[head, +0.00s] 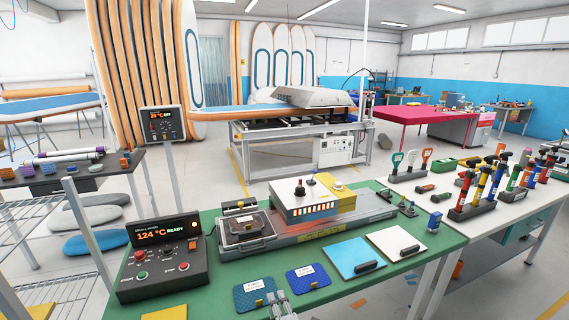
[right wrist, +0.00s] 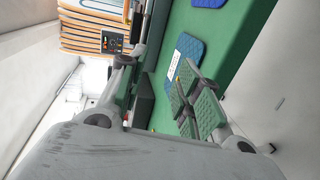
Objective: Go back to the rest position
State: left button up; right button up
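My right gripper (head: 280,304) shows at the bottom edge of the head view, over the front of the green bench (head: 205,222). In the right wrist view the gripper (right wrist: 160,82) has its two fingers apart, with nothing between them but the bench behind. A blue textured pad (head: 254,295) with a white label lies just left of the gripper in the head view. A second blue pad (head: 308,278) lies just right of it. My left gripper is in neither view.
A control box (head: 163,262) reading 124 °C stands at the bench's left. A press machine (head: 310,225) sits behind the pads. A light blue board (head: 357,257) and a white board (head: 402,243) lie to the right. A white table (head: 500,222) with tool racks adjoins.

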jog(key=s+d+f+m+g+h, duration=0.2)
jog(key=s+d+m, duration=0.1)
jog(key=d+m, duration=0.3)
jog(key=s+d+f+m+g+h, duration=0.2)
jog(key=s+d+f+m, duration=0.15)
jog(key=d, duration=0.45)
jog(key=s+d+m+g, duration=0.7)
jog(key=s+d+m, duration=0.3)
jog(key=s, duration=0.5)
notch_tip(320, 180, down, 32)
jog(key=s+g, duration=0.1)
jog(key=s, duration=0.2)
jog(key=s+d+f, duration=0.2)
jog(key=s+f, duration=0.8)
jog(key=s, duration=0.1)
jog(key=s+d+f+g+h, duration=0.1)
jog(key=s+d+f, duration=0.2)
jog(key=s+f, duration=0.7)
jog(key=shift+s+d+f, duration=0.2)
jog(key=shift+s+f, duration=0.05)
jog(key=shift+s, duration=0.2)
